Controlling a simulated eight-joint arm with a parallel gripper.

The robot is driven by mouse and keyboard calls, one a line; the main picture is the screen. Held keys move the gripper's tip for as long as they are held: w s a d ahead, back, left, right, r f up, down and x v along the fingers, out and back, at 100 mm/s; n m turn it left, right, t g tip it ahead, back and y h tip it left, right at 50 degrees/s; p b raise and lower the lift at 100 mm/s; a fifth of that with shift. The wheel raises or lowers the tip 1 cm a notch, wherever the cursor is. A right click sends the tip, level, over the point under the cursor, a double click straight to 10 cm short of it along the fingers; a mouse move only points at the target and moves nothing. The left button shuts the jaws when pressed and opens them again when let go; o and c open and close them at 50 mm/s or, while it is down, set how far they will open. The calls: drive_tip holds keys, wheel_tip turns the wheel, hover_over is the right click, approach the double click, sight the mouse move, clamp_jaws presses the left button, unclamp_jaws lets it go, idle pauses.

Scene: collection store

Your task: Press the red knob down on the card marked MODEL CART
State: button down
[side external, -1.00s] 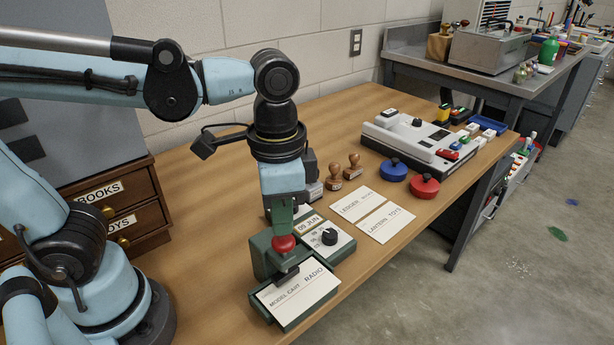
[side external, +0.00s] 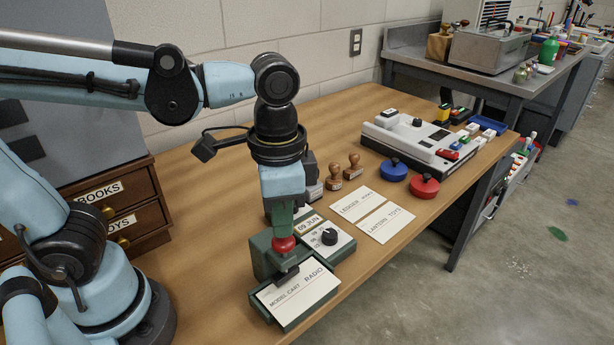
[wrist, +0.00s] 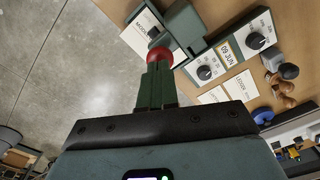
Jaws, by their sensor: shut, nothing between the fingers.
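The red knob (side external: 283,246) sits on top of the green stamping press (side external: 262,258). The card marked MODEL CART and RADIO (side external: 300,288) lies flat in the press's tray, under its dark stamp head (side external: 287,276). My gripper (side external: 282,234) is shut and empty, pointing down, its green fingertips against the top of the knob as far as the side view shows. In the wrist view the fingers (wrist: 157,66) end at the red knob (wrist: 162,54), covering part of it. Part of the card (wrist: 136,38) shows beyond it.
A dial unit with a 09 JUN label (side external: 328,238) stands close behind the press. Two more cards (side external: 386,222), wooden-handled stamps (side external: 334,178), a blue pad (side external: 393,169) and a red pad (side external: 424,186) lie farther right. The table's front edge is close to the press.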

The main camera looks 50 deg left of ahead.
drive_tip(key=shift+f, duration=1.55)
drive_tip(key=shift+r, duration=4.05)
drive_tip(key=w+a+f+n+t, duration=0.2)
drive_tip(key=a+f+n+t, duration=0.1)
drive_tip(key=a, duration=0.2)
drive_tip(key=w+a+f+n+t, duration=0.2)
drive_tip(key=a+f+n+t, duration=0.1)
drive_tip(key=a, duration=0.3)
drive_tip(key=shift+w+f+t, duration=0.25)
drive_tip(key=shift+t, duration=0.35)
